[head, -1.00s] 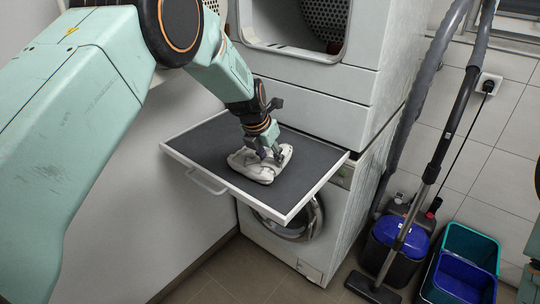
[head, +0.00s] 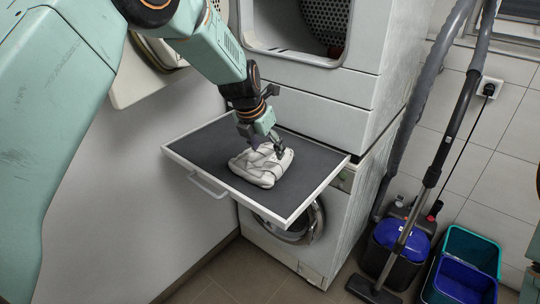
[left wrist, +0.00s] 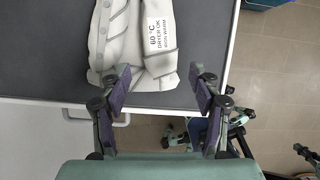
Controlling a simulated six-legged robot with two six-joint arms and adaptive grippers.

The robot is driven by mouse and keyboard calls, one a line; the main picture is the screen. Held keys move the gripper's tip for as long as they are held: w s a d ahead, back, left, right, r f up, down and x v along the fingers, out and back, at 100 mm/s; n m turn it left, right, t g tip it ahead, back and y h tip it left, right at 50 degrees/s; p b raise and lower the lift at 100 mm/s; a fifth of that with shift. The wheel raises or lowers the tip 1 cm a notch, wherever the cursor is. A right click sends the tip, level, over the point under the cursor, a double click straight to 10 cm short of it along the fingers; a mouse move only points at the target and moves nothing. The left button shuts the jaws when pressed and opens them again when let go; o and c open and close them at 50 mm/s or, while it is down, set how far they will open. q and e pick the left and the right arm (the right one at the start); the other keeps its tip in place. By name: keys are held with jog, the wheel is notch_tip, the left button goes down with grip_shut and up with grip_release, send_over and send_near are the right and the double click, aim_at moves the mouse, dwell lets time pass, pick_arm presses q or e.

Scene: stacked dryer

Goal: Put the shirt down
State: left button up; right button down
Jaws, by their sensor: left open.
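The white folded shirt (head: 262,166) lies on the dark top of the pull-out shelf (head: 205,148) between the dryer and the washer. In the left wrist view the shirt (left wrist: 137,45) shows a printed label and lies flat on the dark surface. My left gripper (head: 275,148) is at the shirt's upper edge in the head view. In the left wrist view my left gripper (left wrist: 160,82) has its two fingers spread wide, with the shirt's near end between the tips and no grip on it. My right gripper is not in view.
The dryer (head: 320,95) stands above the shelf with its drum opening uncovered. The washer (head: 325,225) is below. A vacuum cleaner (head: 398,245) and blue and teal bins (head: 465,265) stand on the floor at right. Bare shelf surrounds the shirt.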

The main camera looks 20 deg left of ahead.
pick_arm(q)
jog(key=v, duration=0.6)
jog(key=shift+r+p, duration=0.25)
jog(key=shift+p, duration=0.05)
jog(key=shift+s, duration=0.2)
